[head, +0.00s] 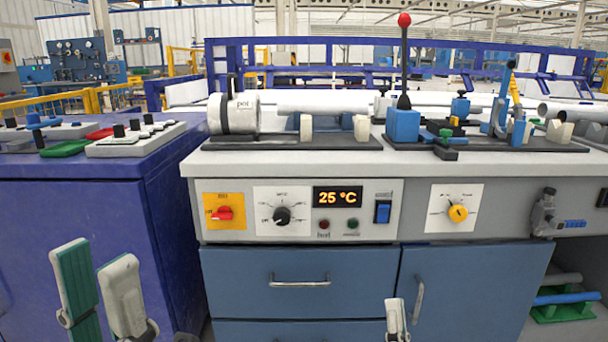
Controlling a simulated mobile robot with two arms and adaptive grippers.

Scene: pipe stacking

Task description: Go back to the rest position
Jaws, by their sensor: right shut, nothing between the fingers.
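My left gripper (94,256) is at the lower left, in front of the blue-purple cabinet. Its two fingers point up and stand apart with nothing between them. My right gripper (396,306) is at the bottom edge, in front of the blue drawers and door. Its fingers are together and empty, and most of it is cut off by the frame. Both grippers are low, below the worktop (240,164), and look clear of every object. A pale pipe (335,102) lies level on the worktop, beside a white cylindrical heater (233,113).
The worktop carries a blue clamp with a red-knobbed lever (404,48) and white support blocks. The panel display (338,197) reads 25 °C. A drawer handle (300,281) and door handle (418,299) stick out. Pipes lie on a lower-right shelf (567,298). Control boxes (137,137) stand on the left cabinet.

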